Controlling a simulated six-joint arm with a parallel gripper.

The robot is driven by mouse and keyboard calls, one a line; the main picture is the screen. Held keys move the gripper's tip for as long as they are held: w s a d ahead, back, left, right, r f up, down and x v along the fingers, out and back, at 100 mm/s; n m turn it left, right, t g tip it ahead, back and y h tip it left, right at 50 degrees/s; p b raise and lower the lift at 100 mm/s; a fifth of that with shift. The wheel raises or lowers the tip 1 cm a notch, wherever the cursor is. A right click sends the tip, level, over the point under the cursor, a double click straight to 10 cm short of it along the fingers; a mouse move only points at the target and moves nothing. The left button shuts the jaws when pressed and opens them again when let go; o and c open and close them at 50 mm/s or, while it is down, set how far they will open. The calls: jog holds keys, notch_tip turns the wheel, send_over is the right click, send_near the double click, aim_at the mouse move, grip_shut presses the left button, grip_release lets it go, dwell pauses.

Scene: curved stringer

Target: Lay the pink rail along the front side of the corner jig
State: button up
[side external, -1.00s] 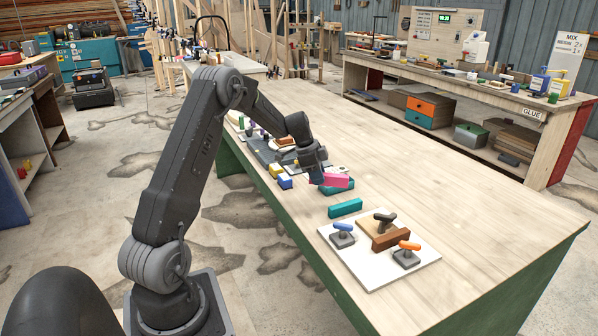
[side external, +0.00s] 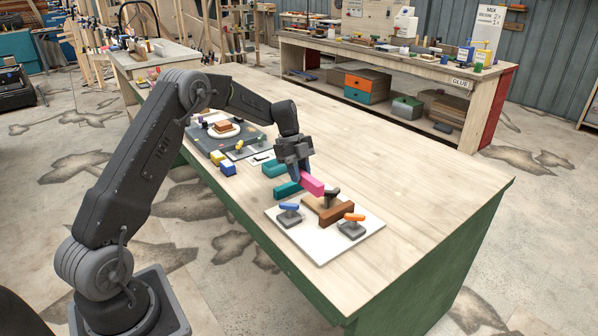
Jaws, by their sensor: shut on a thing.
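My gripper (side external: 299,174) is shut on the pink rail (side external: 312,185) and points down over the table. The rail is a short bright pink bar that sticks out to the right of the fingers, near the back edge of the corner jig. The corner jig is a white board (side external: 320,247) with a brown wooden bar (side external: 337,214) on it. A blue-handled clamp (side external: 289,209), an orange-handled clamp (side external: 353,219) and a black-handled clamp (side external: 331,192) stand on the board. The rail's height above the jig is hard to tell.
Two teal blocks lie beside the gripper, one behind (side external: 273,169) and one close to the board (side external: 287,189). Yellow and blue blocks (side external: 228,169) and a dark tray with a round plate (side external: 222,133) lie farther left. The table's right side (side external: 420,165) is clear.

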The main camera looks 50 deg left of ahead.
jog(key=shift+f, duration=2.7)
jog(key=shift+f, duration=1.3)
jog(key=shift+r, duration=0.15)
jog(key=shift+r, duration=0.8)
jog(key=shift+f, duration=0.9)
dwell(0.3)
jog(key=o, duration=1)
jog(key=shift+r, duration=0.1)
jog(key=v, duration=1.3)
jog(key=shift+a+r, duration=0.1)
jog(key=shift+r, duration=0.25)
